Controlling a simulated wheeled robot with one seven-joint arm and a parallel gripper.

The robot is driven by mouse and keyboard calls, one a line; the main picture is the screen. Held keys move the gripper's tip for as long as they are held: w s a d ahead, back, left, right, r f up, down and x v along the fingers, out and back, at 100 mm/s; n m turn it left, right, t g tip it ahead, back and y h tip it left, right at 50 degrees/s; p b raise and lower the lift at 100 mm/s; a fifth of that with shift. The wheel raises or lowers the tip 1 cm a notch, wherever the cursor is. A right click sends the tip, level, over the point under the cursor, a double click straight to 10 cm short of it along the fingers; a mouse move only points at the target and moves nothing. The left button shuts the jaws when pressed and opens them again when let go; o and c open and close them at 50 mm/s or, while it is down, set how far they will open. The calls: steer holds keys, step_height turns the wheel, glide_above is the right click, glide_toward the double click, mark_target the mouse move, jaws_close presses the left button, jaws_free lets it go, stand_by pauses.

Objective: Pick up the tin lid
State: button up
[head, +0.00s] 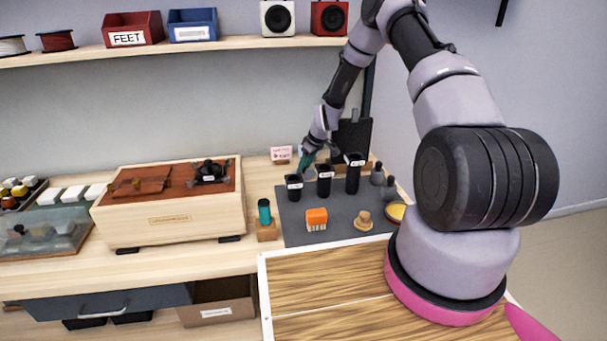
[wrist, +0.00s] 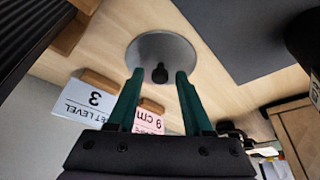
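The tin lid (wrist: 178,50), a round grey metal disc with a black knob (wrist: 160,75), lies on the light wood bench top in the wrist view. My gripper (wrist: 159,72) has two green fingers, spread apart. The knob shows between the fingertips, with a gap on each side. How far the fingertips are above the lid is hard to tell. In the head view my gripper (head: 306,157) is low over the back of the bench, behind the black cups. I cannot make out the lid there.
Cards on wooden stands (wrist: 92,102) are close to my fingers in the wrist view.

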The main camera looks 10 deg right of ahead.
jaws_close()
steer(key=shift+r, duration=0.1)
